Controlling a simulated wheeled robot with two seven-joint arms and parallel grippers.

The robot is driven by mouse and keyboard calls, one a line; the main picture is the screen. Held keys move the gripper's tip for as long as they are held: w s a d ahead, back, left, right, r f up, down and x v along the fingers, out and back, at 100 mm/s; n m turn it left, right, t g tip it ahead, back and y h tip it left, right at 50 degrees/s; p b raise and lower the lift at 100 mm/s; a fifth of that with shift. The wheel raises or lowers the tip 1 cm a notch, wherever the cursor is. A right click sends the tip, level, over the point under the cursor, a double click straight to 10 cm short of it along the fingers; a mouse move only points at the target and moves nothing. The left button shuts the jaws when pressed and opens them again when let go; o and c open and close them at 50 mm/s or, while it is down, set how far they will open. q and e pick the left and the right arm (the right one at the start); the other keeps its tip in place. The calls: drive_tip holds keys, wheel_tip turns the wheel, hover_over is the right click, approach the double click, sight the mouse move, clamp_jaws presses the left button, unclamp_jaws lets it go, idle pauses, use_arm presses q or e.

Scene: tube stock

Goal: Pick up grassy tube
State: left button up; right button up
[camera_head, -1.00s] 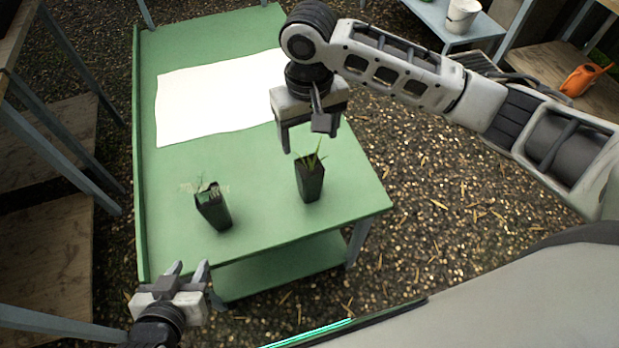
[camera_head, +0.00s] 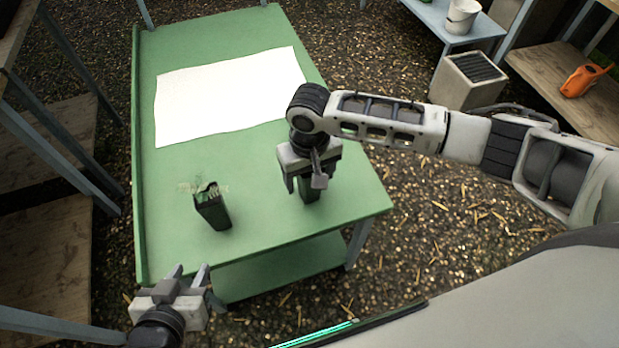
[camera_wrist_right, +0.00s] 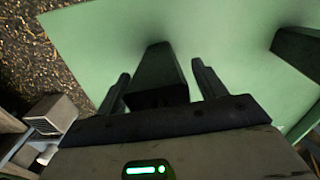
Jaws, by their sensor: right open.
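The grassy tube (camera_head: 309,193) is a dark square pot standing on the green table; its grass is hidden under my right gripper in the head view. My right gripper (camera_head: 304,184) is directly over it, pointing down, open. In the right wrist view the tube (camera_wrist_right: 158,78) stands between the two fingers of the right gripper (camera_wrist_right: 158,88), with gaps at the sides. A second dark tube (camera_head: 213,210) with pale, feathery greenery stands to the left, and a dark tube (camera_wrist_right: 297,50) shows at the right wrist view's edge. My left gripper (camera_head: 189,270) is open and empty by the table's near edge.
The green table (camera_head: 255,225) has a raised left edge and carries a white sheet (camera_head: 230,95) at the back. A grey box (camera_head: 467,82), a bench with a white bucket (camera_head: 462,15) and an orange watering can (camera_head: 583,80) are beyond, at the right.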

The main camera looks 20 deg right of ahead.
drive_tip(key=c, duration=1.1)
drive_tip(key=shift+c, duration=0.2)
drive_tip(key=shift+r, duration=0.15)
